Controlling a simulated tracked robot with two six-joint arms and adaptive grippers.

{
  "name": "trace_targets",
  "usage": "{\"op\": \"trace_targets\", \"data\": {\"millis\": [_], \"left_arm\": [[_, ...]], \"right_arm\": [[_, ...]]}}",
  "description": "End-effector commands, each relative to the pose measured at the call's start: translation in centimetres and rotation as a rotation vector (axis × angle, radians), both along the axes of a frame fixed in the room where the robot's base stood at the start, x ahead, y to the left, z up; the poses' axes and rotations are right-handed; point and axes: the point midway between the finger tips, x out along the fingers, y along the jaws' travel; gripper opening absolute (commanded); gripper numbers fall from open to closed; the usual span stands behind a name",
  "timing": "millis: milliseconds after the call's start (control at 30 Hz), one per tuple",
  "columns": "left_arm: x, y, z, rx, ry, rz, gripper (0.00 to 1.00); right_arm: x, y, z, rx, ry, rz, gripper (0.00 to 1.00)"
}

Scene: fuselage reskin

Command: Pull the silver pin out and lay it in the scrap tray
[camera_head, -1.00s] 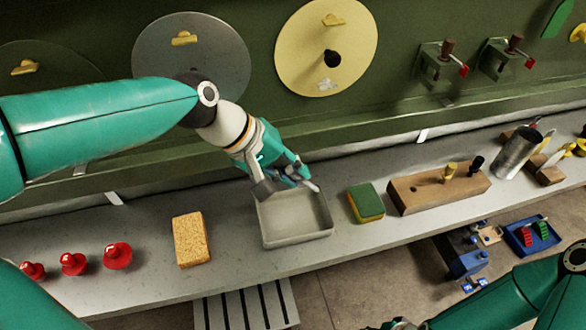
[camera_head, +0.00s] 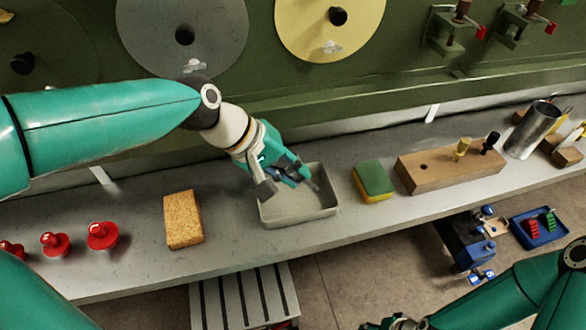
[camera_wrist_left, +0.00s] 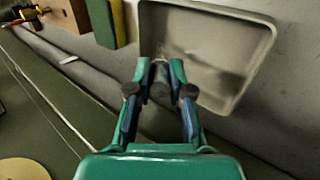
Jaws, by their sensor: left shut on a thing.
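The scrap tray (camera_head: 297,218) is a shallow grey tray on the bench in front of my left arm. My left gripper (camera_head: 302,180) is over the tray, shut on the silver pin (camera_head: 313,184), a small grey piece jutting from the fingertips. In the left wrist view the pin (camera_wrist_left: 160,87) sits between the two fingertips, over the back part of the tray (camera_wrist_left: 215,60). I cannot tell whether the pin touches the tray floor. My right gripper (camera_head: 395,323) is at the bottom edge, mostly cut off.
A green-yellow sponge (camera_head: 373,181) and a wooden block (camera_head: 450,169) with an empty hole, a brass pin and a black pin stand right of the tray. A tan sponge (camera_head: 183,220) and red knobs (camera_head: 102,236) are left. A metal cup (camera_head: 531,130) stands far right.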

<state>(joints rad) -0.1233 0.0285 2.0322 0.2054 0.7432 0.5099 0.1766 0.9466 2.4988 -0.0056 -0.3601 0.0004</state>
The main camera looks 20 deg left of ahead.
Motion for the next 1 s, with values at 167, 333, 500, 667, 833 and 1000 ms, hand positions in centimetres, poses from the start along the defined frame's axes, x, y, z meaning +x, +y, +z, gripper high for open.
{"op": "trace_targets", "data": {"millis": [167,333,500,667,833,1000], "left_arm": [[0.0,0.0,-0.1,0.000,0.000,0.000,0.00],[0.0,0.0,-0.1,0.000,0.000,0.000,0.26],[0.0,0.0,-0.1,0.000,0.000,-0.001,0.49],[0.0,0.0,-0.1,0.000,0.000,-0.001,0.49],[0.0,0.1,0.1,0.000,-0.002,0.000,0.49],[-0.5,1.0,1.5,0.000,-0.005,0.002,0.49]], "right_arm": [[0.0,0.0,-0.1,0.000,0.000,0.000,0.40],[0.0,0.0,-0.1,0.000,0.000,0.000,0.40],[0.0,0.0,-0.1,0.000,0.000,0.000,0.40],[0.0,0.0,-0.1,0.000,0.000,0.000,0.40],[0.0,0.0,0.0,0.000,0.000,0.000,0.40],[0.0,0.0,0.0,0.000,0.000,0.000,0.40]]}}
